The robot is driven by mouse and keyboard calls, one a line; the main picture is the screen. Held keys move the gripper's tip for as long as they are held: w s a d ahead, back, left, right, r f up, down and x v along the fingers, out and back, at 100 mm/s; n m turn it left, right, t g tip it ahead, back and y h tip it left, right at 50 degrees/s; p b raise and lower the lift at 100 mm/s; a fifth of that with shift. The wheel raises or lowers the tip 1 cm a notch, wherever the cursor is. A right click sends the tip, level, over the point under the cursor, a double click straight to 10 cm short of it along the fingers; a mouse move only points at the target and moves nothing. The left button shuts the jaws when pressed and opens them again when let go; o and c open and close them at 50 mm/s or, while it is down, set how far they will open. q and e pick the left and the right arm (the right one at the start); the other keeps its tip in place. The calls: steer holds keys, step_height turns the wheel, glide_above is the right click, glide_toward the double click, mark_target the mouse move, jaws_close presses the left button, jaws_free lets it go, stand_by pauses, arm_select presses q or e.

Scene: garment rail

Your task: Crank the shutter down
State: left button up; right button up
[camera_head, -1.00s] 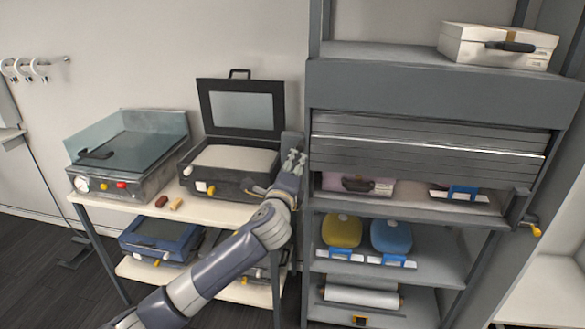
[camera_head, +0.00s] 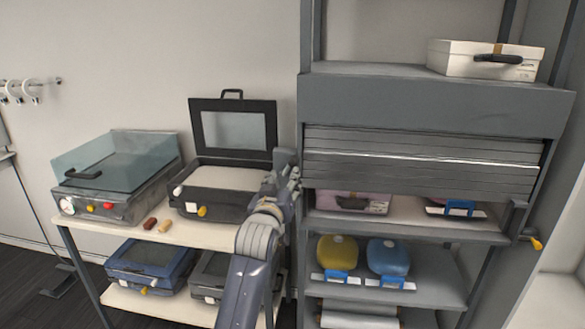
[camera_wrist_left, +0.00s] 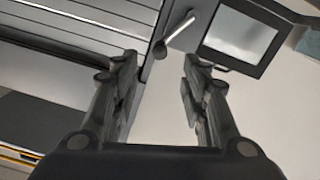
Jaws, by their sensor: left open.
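The grey slatted shutter (camera_head: 420,165) hangs partly down in the shelf unit, its lower edge above the middle shelf's goods. Its slats also show at the left of the left wrist view (camera_wrist_left: 60,50). In the left wrist view the gripper (camera_wrist_left: 160,70) is open and empty.
An open dark case (camera_head: 225,190) and a glass-lidded machine (camera_head: 110,190) stand on a bench left of my gripper. A white case (camera_head: 484,60) sits on top of the unit. Yellow (camera_head: 337,252) and blue (camera_head: 388,256) items stand on a lower shelf.

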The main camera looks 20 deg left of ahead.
mark_target(292, 165)
arm_select(q)
steer(key=p+x, duration=0.2)
steer(key=x, duration=0.7)
steer(key=shift+w+r+p, duration=0.15)
steer(key=shift+w+p, duration=0.1)
steer(key=shift+p, duration=0.05)
steer(key=shift+w+a, duration=0.15)
steer(key=shift+w, duration=0.45)
steer(key=shift+c, duration=0.5)
jaws_close()
